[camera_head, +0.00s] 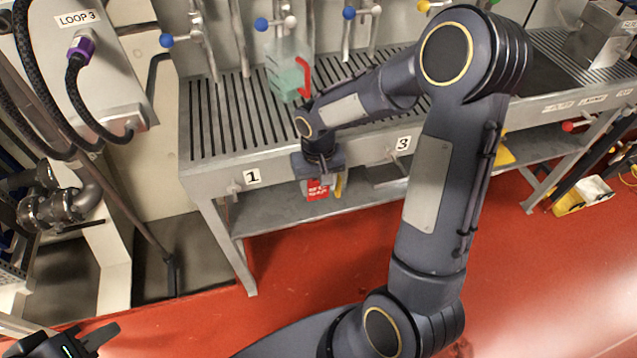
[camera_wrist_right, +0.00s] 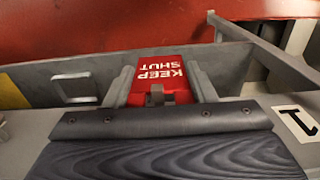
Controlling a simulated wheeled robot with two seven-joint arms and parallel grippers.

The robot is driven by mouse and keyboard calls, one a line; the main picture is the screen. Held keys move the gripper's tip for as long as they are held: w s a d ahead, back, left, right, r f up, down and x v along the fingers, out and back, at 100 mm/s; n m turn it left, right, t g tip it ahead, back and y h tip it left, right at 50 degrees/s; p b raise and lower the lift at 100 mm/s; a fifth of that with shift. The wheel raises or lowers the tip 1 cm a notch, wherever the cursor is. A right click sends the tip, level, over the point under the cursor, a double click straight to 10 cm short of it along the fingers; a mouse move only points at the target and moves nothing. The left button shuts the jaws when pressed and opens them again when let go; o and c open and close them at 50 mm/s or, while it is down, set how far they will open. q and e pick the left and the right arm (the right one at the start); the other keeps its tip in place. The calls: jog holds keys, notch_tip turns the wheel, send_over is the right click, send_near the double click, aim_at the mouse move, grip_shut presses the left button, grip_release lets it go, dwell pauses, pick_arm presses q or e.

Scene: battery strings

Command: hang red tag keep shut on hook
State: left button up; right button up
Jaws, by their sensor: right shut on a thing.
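The red tag (camera_wrist_right: 172,68) reads KEEP SHUT, upside down in the right wrist view. It also shows in the head view (camera_head: 317,190), below my right gripper at the bench's front edge. My right gripper (camera_wrist_right: 160,85) is shut on the tag, one grey finger at each side. A small grey peg-like piece (camera_wrist_right: 155,94) overlaps the tag's near edge; I cannot tell whether the tag hangs on it. Hooks show by label 1 (camera_head: 234,188) and label 3 (camera_head: 393,155); the stretch between is partly hidden by my right arm. My left gripper (camera_head: 88,338) is open and empty at bottom left.
The slotted grey bench (camera_head: 215,150) has a lower shelf (camera_head: 270,215). A translucent green container (camera_head: 287,78) with a red handle stands on top, close to my right forearm. Hoses and a LOOP 3 box (camera_head: 90,50) are at left. The red floor in front is clear.

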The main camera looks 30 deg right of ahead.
jog(key=o, duration=1)
jog(key=shift+w+d, duration=0.1)
jog(key=shift+w, duration=0.15)
jog(key=shift+o, duration=0.2)
notch_tip(320, 180, up, 7)
jog(key=shift+f+p, duration=0.2)
jog(key=shift+p, duration=0.3)
jog(key=shift+s+r, duration=0.3)
jog(key=shift+r, duration=0.5)
jog(key=s+a+r+t+y+p, duration=0.2)
jog(key=s+r+p, duration=0.1)
jog(key=s+r, duration=0.4)
jog(key=s+a+r+n+t+y+p, duration=0.1)
jog(key=s+a+r+t+p, duration=0.1)
jog(key=s+r, duration=0.5)
jog(key=s+t+p, duration=0.1)
jog(key=s, duration=0.2)
jog(key=shift+s+a+t+y+p, duration=0.3)
jog(key=shift+s+y+p, duration=0.1)
jog(key=shift+r, duration=0.1)
